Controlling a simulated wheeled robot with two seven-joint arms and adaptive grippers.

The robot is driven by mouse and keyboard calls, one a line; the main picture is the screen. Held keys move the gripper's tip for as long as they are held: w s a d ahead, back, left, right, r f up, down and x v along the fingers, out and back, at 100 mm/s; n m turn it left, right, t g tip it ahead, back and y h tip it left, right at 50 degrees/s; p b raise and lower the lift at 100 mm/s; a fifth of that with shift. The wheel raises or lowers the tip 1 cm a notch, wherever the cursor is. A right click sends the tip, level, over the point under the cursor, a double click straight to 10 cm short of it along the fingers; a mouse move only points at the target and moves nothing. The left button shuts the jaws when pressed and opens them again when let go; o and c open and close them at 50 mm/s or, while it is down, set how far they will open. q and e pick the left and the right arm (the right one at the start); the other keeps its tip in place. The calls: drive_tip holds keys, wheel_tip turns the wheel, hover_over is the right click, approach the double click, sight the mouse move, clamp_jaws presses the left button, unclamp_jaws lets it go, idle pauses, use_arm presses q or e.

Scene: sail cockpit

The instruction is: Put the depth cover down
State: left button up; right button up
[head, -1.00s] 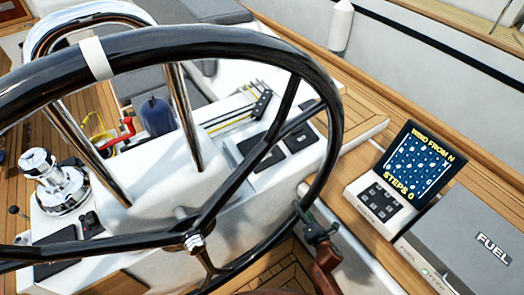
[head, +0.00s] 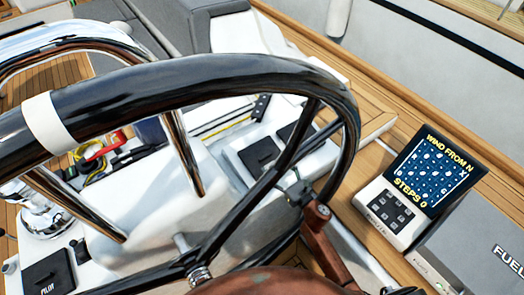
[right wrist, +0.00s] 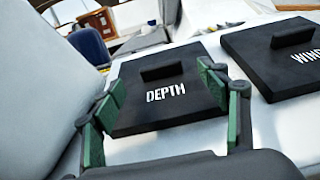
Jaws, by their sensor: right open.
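The depth cover (right wrist: 157,92) is a flat black square plate with a raised grip bar and the word DEPTH. It lies on the white console panel, and it also shows through the wheel in the head view (head: 257,156). My right gripper (right wrist: 160,78) is open, its green-padded fingers pointing at the cover from its near side. The cover's grip bar is beyond the fingertips, with nothing between the pads. In the head view the right gripper (head: 293,187) is partly behind the wheel. My left gripper is not in view.
The black steering wheel (head: 200,85) stands large in front of the console. The wind cover (right wrist: 285,57) lies just right of the depth cover. A display (head: 431,172) reading WIND FROM N, STEPS 0 and a grey fuel box (head: 478,248) are at the right.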

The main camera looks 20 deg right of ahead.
sight(266, 157)
drive_tip(key=x, duration=0.7)
drive_tip(key=shift+w+a+f, duration=0.1)
drive_tip(key=shift+f, duration=0.05)
drive_tip(key=shift+w+a, duration=0.1)
drive_tip(key=shift+w, duration=0.1)
drive_tip(key=c, duration=1)
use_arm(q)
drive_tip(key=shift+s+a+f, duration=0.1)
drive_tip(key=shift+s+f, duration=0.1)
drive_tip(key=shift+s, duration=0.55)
use_arm(e)
drive_tip(key=c, duration=0.4)
